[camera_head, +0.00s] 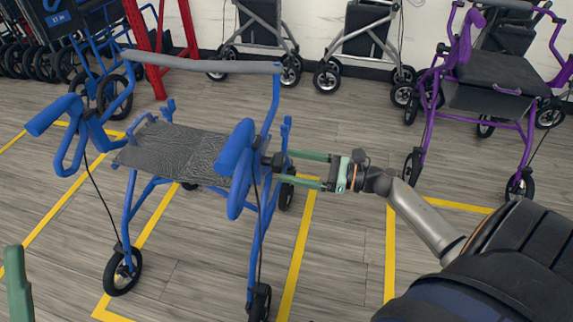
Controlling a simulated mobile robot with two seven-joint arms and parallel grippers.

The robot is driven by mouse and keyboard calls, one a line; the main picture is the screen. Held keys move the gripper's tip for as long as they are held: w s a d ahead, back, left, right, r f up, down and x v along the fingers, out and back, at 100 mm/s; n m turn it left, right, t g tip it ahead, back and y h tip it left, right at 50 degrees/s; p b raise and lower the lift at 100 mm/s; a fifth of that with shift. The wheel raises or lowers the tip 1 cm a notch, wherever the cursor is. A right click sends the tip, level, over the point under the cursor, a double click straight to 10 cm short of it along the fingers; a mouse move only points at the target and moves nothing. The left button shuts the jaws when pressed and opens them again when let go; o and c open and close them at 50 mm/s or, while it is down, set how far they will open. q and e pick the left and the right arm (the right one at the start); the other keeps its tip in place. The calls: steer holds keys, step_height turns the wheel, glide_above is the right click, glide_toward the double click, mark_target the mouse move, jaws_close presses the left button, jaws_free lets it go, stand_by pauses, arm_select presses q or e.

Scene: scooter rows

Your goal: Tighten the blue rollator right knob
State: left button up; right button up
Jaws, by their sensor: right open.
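The blue rollator (178,150) stands in the middle left, with a dark grey seat, a grey backrest bar and blue handles. A small dark part, apparently its right knob (277,160), sits on the right side of the frame just beside the right handle. My right gripper (291,168) comes in from the right with its two green fingers apart. The fingertips are close to the knob; whether they touch or straddle it I cannot tell. Of my left gripper, only a green finger (19,283) shows at the lower left edge, away from the rollator.
A purple rollator (491,95) stands at the right. Grey rollators (362,47) line the white wall at the back. A red frame (153,50) and another blue rollator stand behind at the left. Yellow lines (300,245) mark the wood floor, which is clear between the rows.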

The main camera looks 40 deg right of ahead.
steer(key=shift+x, duration=1.05)
jaws_close()
